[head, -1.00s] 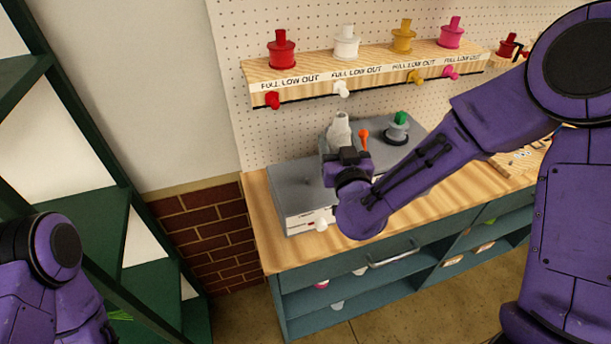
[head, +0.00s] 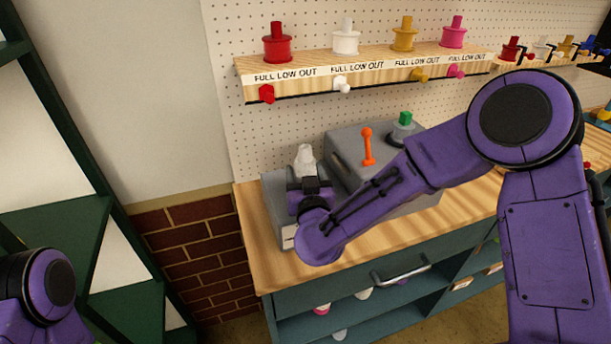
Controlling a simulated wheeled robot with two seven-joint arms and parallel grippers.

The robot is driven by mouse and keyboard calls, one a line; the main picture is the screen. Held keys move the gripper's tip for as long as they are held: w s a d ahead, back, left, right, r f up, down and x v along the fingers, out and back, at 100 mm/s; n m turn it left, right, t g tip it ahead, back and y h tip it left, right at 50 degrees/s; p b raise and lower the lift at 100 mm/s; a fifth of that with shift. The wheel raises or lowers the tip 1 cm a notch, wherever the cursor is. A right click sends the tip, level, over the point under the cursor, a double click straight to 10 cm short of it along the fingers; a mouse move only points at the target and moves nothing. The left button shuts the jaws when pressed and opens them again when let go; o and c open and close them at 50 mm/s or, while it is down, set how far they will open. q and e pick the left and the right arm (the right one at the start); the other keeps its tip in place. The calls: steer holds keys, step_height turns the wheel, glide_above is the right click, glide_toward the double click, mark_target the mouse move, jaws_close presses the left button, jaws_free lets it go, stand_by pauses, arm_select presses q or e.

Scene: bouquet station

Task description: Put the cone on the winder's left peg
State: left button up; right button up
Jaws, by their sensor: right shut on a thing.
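The white cone (head: 304,157) stands roughly upright at my right gripper (head: 307,183), which is shut on it. The gripper hides the cone's lower part. The winder (head: 343,150) is a grey machine on the bench, with a raised block, an orange lever (head: 367,146) and a green-topped post (head: 404,120) on its right. The gripper and cone are over the winder's lower left part (head: 272,205). I cannot see the left peg; my gripper and wrist cover that area. My left arm shows at the lower left, but its gripper is out of view.
A wooden shelf (head: 365,74) on the pegboard carries red, white, yellow and pink spools above the winder. The wooden bench top (head: 255,240) is bare at its left front. A green rack (head: 75,240) stands at the left.

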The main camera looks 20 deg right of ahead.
steer(key=o, duration=1)
steer(key=shift+c, duration=0.2)
steer(key=shift+o, duration=0.9)
steer(key=shift+f, duration=0.1)
steer(key=s+a+b, duration=0.1)
steer(key=s+a, duration=0.1)
steer(key=s, duration=0.9)
steer(key=shift+s+r+b, duration=0.2)
steer(key=shift+s+b, duration=0.1)
steer(key=shift+s, duration=0.1)
